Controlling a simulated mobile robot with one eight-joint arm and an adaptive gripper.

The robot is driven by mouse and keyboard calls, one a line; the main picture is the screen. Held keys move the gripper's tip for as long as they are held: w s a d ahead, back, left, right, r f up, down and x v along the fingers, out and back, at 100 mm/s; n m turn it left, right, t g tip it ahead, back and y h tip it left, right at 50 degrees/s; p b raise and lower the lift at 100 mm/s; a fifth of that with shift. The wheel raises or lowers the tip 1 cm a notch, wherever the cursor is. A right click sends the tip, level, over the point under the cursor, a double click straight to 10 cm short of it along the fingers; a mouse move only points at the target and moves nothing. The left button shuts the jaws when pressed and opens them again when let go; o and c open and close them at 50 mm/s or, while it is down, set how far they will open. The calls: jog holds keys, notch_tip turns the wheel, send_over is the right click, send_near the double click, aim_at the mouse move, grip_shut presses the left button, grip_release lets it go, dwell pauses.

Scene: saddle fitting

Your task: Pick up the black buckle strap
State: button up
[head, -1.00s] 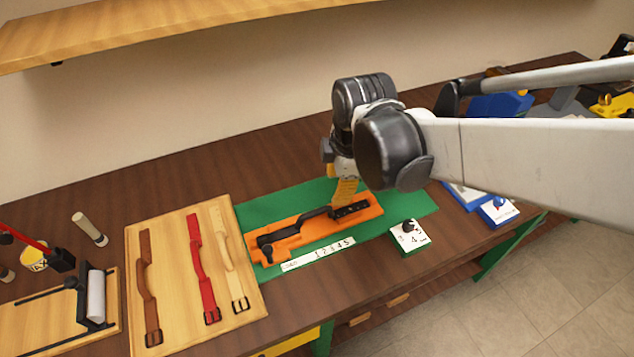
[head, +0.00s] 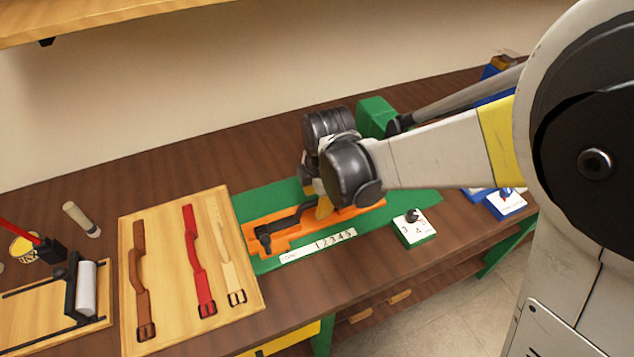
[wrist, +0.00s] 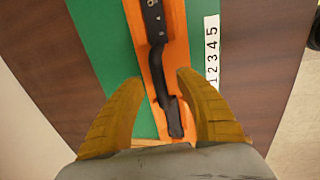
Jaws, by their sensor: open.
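The black buckle strap (head: 287,222) lies in the orange fixture (head: 250,223) on the green mat. In the wrist view the strap (wrist: 155,75) runs lengthwise between my two yellow fingers, with its holed end at the top and its other end near my palm. My gripper (wrist: 160,78) is open, one finger on each side of the strap and the orange fixture (wrist: 180,40). In the head view my gripper (head: 322,208) is over the middle to right part of the strap, and it and my wrist hide the strap's right end. Contact cannot be told.
A wooden board (head: 170,230) at left holds a brown strap (head: 139,275), a red strap (head: 196,262) and a pale strap (head: 225,250). A number strip (head: 318,245) lies before the fixture. A white-topped block (head: 414,230) stands at right.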

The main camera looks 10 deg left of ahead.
jog(key=shift+w+f, duration=0.1)
jog(key=shift+f, duration=0.45)
jog(key=shift+r, duration=0.15)
grip_shut()
